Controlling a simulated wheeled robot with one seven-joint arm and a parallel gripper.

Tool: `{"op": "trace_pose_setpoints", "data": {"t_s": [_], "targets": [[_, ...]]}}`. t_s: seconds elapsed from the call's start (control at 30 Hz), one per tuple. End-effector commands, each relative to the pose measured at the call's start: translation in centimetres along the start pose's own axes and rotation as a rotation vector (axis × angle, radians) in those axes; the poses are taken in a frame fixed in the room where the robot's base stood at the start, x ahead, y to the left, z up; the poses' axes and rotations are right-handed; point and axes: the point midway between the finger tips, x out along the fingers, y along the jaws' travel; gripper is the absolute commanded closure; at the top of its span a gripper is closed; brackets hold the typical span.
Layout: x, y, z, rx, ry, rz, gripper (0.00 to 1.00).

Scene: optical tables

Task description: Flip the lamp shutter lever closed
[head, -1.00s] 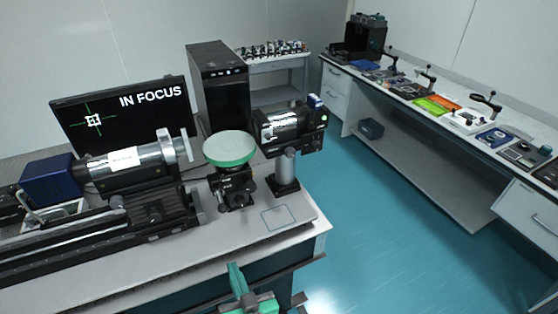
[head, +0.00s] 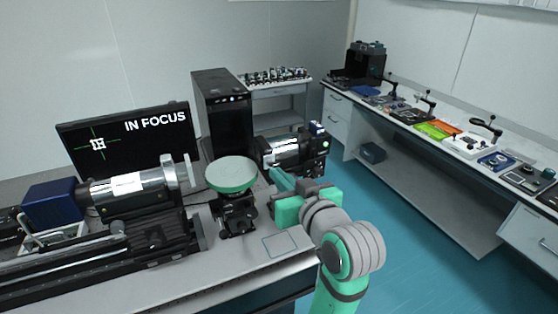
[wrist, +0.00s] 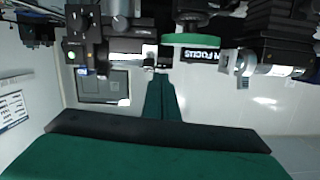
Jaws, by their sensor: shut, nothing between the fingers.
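The lamp (head: 290,150) is a black and silver cylinder at the right end of the optical table. In the wrist view, which looks upside down, the lamp (wrist: 130,46) is at the upper left, with a small green light on its black housing. A small blue-and-white part (head: 316,128) sits on top of its right end; I cannot tell whether this is the shutter lever. My gripper (head: 277,173) is shut and empty, its tips close to the lamp's near side. In the wrist view, my gripper (wrist: 160,76) points at the silver section. Contact cannot be told.
A round green-rimmed platform (head: 232,175) on a black mount stands left of my gripper. A silver tube (head: 135,187) and black rail lie further left. A monitor (head: 125,140) reads "IN FOCUS". A black tower (head: 223,112) stands behind. Teal floor (head: 400,230) is open at right.

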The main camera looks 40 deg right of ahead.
Motion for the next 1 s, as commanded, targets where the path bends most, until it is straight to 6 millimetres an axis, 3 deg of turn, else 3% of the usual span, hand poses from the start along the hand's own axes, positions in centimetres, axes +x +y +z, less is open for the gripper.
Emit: {"op": "trace_pose_setpoints", "data": {"t_s": [0.03,0.1,0.3,0.77,1.0], "targets": [[-0.8,0.5,-1.7,-0.02,0.005,0.005,1.0],[-1.6,1.0,-3.0,-0.042,0.0,0.008,1.0],[-3.1,1.6,-5.2,-0.078,-0.012,0.013,1.0],[-3.1,1.7,-5.4,-0.082,-0.015,0.013,1.0],[-0.3,1.5,-5.2,-0.081,-0.018,0.007,1.0]]}}
